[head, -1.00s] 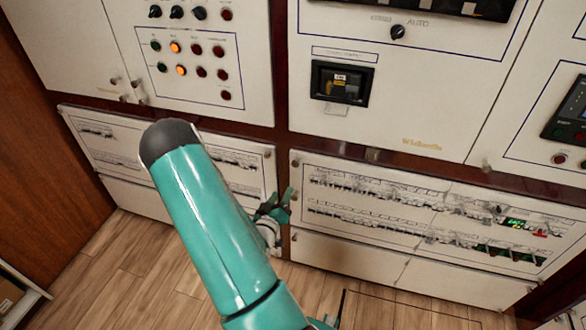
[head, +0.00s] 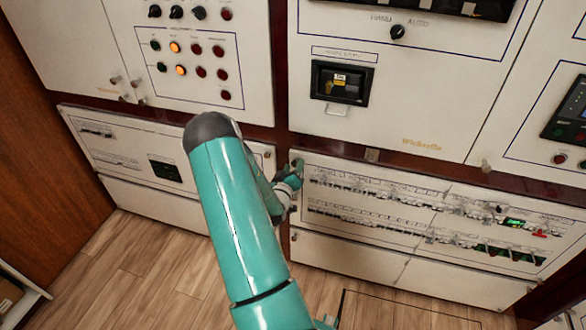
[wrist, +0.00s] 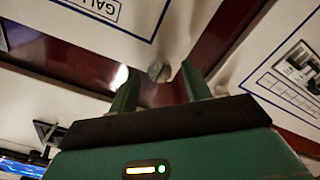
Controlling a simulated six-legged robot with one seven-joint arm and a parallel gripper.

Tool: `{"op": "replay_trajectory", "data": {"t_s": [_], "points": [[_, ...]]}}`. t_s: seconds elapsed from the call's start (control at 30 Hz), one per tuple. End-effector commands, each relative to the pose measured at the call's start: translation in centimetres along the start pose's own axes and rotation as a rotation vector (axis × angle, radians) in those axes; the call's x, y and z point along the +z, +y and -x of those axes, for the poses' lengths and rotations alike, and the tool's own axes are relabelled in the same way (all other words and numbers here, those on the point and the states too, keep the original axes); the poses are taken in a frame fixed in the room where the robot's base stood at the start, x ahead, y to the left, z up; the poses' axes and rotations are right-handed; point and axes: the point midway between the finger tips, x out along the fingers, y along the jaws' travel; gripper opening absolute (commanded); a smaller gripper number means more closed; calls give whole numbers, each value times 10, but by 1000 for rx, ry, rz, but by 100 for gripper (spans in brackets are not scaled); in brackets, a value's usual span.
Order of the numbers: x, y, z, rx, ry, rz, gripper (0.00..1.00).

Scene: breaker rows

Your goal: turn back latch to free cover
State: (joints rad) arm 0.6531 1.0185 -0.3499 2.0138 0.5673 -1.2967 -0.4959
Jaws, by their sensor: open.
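The latch is a small round metal knob (wrist: 158,72) at the corner of a white panel cover (wrist: 100,22) in the wrist view. My gripper (wrist: 160,84) is open, with one green finger on each side of the knob; I cannot tell if either touches it. In the head view, my gripper (head: 297,171) is at the upper left corner of the lower right breaker cover (head: 400,270), which is flush with the cabinet. My gripper and wrist partly hide that corner, and the knob's turn is unclear there.
Another breaker panel (head: 120,145) lies to the left, across a dark red frame strip. A panel with a black window (head: 342,82) and a selector knob (head: 398,32) is above. More knobs line the covers' edges. The wooden floor (head: 150,270) in front is clear.

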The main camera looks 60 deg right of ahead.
Motion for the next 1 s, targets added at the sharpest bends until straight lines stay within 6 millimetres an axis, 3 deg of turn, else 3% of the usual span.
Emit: {"op": "replay_trajectory", "data": {"t_s": [0.23, 0.47, 1.0], "points": [[0, 0, -1, 0, -1, 1, 48], [0, 0, -1, 0, -1, 0, 4], [0, 0, 0, 0, -1, -126, 4]]}}
